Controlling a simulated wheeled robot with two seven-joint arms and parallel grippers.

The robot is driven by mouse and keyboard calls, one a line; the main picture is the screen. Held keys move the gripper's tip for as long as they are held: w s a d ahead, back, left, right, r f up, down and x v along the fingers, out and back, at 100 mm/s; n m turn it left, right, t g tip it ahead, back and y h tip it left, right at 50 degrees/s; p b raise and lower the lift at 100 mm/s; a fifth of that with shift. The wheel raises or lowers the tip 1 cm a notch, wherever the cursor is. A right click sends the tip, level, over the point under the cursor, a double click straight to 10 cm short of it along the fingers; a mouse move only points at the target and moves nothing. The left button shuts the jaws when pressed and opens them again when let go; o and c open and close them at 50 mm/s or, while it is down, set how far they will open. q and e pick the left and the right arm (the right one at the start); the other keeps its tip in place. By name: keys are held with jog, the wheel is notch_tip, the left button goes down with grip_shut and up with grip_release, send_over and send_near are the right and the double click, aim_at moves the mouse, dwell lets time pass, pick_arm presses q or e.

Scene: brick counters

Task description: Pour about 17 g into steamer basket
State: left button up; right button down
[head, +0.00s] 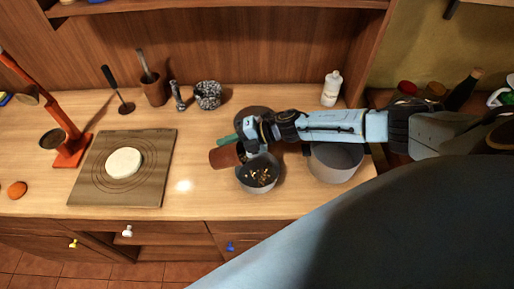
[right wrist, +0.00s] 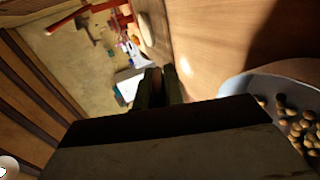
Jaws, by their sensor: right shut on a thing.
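My right gripper (head: 246,140) is shut on a reddish-brown cup (head: 223,158). The cup is tilted on its side, with its mouth hidden, at the upper left of a small grey pot (head: 243,179). Brown and yellowish pieces lie in this pot. The pot also shows at the right edge of the right wrist view (right wrist: 235,85), with round tan pieces inside. A larger grey pot (head: 336,172) stands to its right, partly under my right arm. I cannot tell for sure which vessel is the steamer basket. My left gripper is out of view.
A dark round vessel (head: 252,113) stands behind the gripper. A board (head: 88,188) with a white disc (head: 123,163) lies at left beside a red-orange stand (head: 72,152). A speckled pot (head: 208,95) and a white bottle (head: 332,88) stand at the back. The counter between board and pot is clear.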

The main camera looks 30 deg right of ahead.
jog(key=shift+a+f+g+h+p, duration=0.15)
jog(key=shift+g+h+p, duration=0.45)
jog(key=shift+p, duration=1.15)
jog(key=shift+w+f+h+p, duration=0.1)
jog(key=shift+f+h+p, duration=0.2)
jog(key=shift+h, duration=0.2)
jog(key=shift+r+g+h, duration=0.1)
jog(key=shift+g+h, duration=0.3)
jog(key=shift+r+h, duration=0.15)
jog(key=shift+h, duration=0.15)
jog(key=shift+a+f+g+h, duration=0.15)
jog(key=shift+f+g+h, duration=0.25)
jog(key=shift+g+h, duration=0.3)
